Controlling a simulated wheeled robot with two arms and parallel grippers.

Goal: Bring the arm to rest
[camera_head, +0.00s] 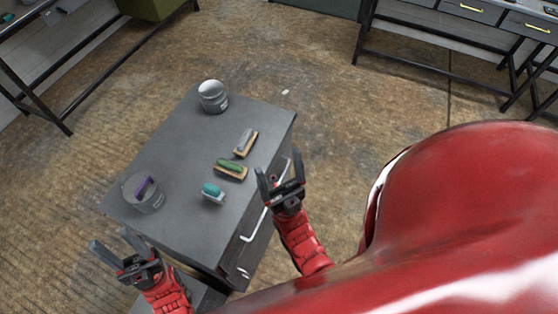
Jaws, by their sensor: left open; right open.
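My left gripper (118,249) is open and empty, just past the near left edge of the grey cabinet (180,140). My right gripper (280,176) is open and empty, beside the cabinet's right side near its white handle (268,208). Both red forearms reach up from the bottom of the view. Neither gripper appears to touch anything, though the exact gap to the cabinet is hard to tell.
On the cabinet top are a lidded grey jar (212,97), a grey pot (155,203) with a purple item, a teal-topped block (212,191), a green brush (231,166) and a grey-handled brush (243,143). Benches (450,25) line the back. Floor around is open.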

